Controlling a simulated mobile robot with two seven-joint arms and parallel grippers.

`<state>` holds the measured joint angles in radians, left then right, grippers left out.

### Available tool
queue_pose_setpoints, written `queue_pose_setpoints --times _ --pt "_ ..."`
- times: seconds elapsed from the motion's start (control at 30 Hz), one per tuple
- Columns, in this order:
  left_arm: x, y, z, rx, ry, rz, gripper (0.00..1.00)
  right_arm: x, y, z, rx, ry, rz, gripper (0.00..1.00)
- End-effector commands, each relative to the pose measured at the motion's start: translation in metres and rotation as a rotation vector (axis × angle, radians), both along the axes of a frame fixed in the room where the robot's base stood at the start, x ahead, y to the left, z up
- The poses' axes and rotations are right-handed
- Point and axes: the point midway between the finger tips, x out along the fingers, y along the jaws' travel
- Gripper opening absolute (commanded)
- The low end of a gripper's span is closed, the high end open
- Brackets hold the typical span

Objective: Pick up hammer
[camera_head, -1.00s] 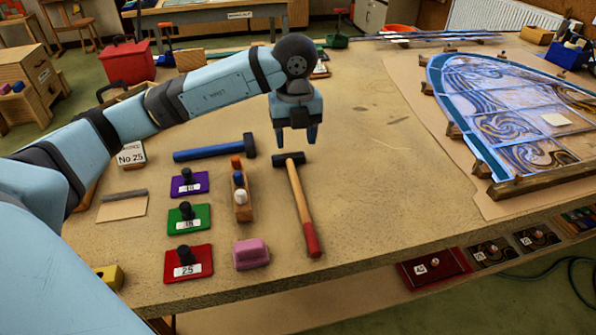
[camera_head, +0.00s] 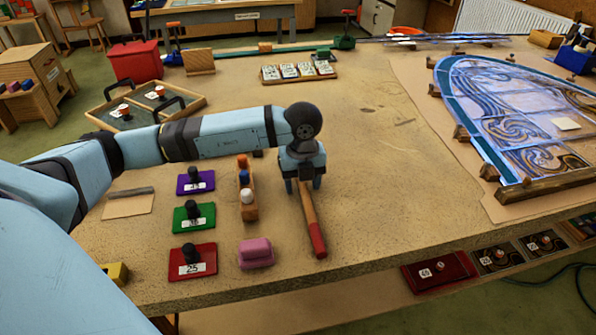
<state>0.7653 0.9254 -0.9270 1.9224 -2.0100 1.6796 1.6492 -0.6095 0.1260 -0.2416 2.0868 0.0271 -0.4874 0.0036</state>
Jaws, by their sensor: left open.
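The hammer (camera_head: 312,218) lies on the table with its wooden handle and red grip end pointing toward the front edge. Its head is hidden behind my left gripper. My left gripper (camera_head: 303,188) is over the head end of the hammer, pointing down, with its two fingers apart on either side of the upper handle. I cannot tell whether the fingers touch it. My right gripper is not in view.
Left of the hammer are a wooden holder (camera_head: 249,208) with coloured-top items, a pink block (camera_head: 256,253), and purple (camera_head: 196,182), green (camera_head: 194,217) and red (camera_head: 192,262) knobbed plates. The leaded panel (camera_head: 530,120) is at right. The table between is clear.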

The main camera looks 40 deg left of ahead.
Motion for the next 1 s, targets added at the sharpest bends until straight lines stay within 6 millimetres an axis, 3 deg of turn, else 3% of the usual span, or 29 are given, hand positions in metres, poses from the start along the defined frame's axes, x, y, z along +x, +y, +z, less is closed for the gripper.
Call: queue_pose_setpoints --times 0.17,0.4,0.77,1.0 --pt "0.0 0.0 0.0 -0.001 -0.001 0.0 0.56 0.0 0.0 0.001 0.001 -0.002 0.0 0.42" --pt "0.0 0.0 0.0 -0.001 -0.001 0.0 0.01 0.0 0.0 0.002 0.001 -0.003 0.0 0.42" --pt "0.001 0.0 0.004 -0.001 -0.003 0.0 0.0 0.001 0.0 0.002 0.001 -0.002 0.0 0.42" --pt "0.001 0.0 0.033 -0.002 -0.006 -0.002 0.0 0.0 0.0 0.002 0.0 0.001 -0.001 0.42"
